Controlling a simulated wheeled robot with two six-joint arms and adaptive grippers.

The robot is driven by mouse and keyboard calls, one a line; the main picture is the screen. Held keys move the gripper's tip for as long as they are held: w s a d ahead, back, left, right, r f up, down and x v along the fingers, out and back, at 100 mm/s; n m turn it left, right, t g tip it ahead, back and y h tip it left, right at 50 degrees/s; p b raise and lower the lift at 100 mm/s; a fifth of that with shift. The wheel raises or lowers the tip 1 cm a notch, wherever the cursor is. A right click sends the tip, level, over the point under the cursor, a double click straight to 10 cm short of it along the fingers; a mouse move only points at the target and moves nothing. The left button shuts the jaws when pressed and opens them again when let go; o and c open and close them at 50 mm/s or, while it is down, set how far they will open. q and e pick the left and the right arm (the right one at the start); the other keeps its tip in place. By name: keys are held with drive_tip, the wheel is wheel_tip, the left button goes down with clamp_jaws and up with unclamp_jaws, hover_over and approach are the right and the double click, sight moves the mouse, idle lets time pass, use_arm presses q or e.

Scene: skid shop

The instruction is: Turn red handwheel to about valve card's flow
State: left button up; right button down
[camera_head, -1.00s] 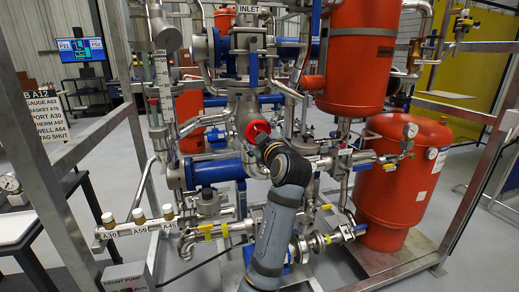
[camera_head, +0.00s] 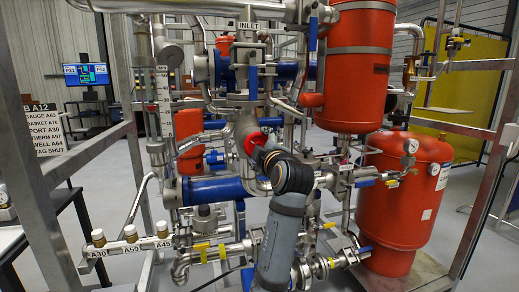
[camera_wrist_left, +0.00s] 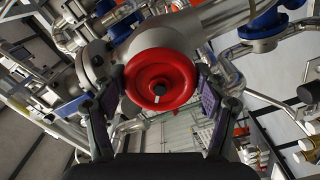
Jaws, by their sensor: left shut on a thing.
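The red handwheel (camera_head: 252,144) sits on the pipework in the middle of the head view, partly hidden by my left gripper. In the left wrist view, the round red handwheel (camera_wrist_left: 161,79) faces the camera, with a dark hub and a small white mark below it. My left gripper (camera_wrist_left: 163,92) is shut on it, one finger at each side of the rim. In the head view my left gripper (camera_head: 264,154) shows only in part in front of the wheel. No valve card can be made out. My right gripper is not in view.
Pipes crowd around the wheel, with a blue cylinder (camera_head: 204,190) below left. Orange vessels (camera_head: 403,195) stand at right. Tagged ports (camera_head: 131,247) are at lower left. A white list board (camera_head: 46,130) stands far left and a monitor (camera_head: 85,75) behind. Steel frame posts (camera_head: 487,200) flank the skid.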

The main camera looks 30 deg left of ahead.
use_arm(q)
drive_tip(key=o, duration=1.2)
